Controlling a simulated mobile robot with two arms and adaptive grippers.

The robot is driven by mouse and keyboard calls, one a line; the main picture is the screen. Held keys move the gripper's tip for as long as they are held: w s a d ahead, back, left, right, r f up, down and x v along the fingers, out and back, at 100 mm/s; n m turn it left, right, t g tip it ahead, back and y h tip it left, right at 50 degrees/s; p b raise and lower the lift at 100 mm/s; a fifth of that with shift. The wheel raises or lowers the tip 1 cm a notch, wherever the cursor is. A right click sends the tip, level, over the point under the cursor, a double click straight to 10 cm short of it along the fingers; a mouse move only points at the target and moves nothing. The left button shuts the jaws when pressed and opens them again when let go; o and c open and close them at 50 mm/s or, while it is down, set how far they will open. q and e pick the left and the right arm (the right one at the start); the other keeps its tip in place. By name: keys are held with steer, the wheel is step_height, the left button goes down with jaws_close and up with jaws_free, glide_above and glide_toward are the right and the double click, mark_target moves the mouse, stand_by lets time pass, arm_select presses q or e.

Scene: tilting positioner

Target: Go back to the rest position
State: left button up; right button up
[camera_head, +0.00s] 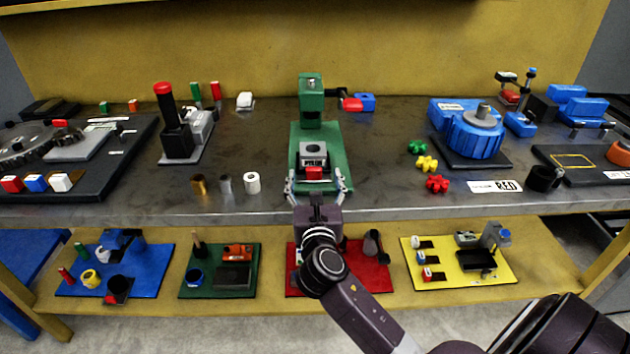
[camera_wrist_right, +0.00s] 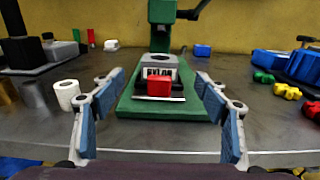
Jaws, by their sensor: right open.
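My right gripper (camera_head: 317,184) is open at the front edge of the bench, its arm coming up from the lower right. Its two fingers are spread to the left and right of the front of a green press-like stand (camera_head: 335,158). A grey block with dark lettering (camera_head: 313,152) and a red block (camera_head: 314,172) on the stand's base lie ahead between the fingers. In the right wrist view, the blue-padded fingers (camera_wrist_right: 160,88) are apart with nothing between them, and the red block (camera_wrist_right: 159,86) is beyond. My left gripper is not in view.
A blue round positioner (camera_head: 470,134) stands to the right, with small green, yellow and red parts (camera_head: 427,163) near it. Small cylinders (camera_head: 225,183) stand left of the gripper. A lower shelf holds coloured mats, including a red one (camera_head: 375,280) behind my arm.

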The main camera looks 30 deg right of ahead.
steer(key=shift+s+a, duration=0.25)
steer(key=shift+s, duration=0.15)
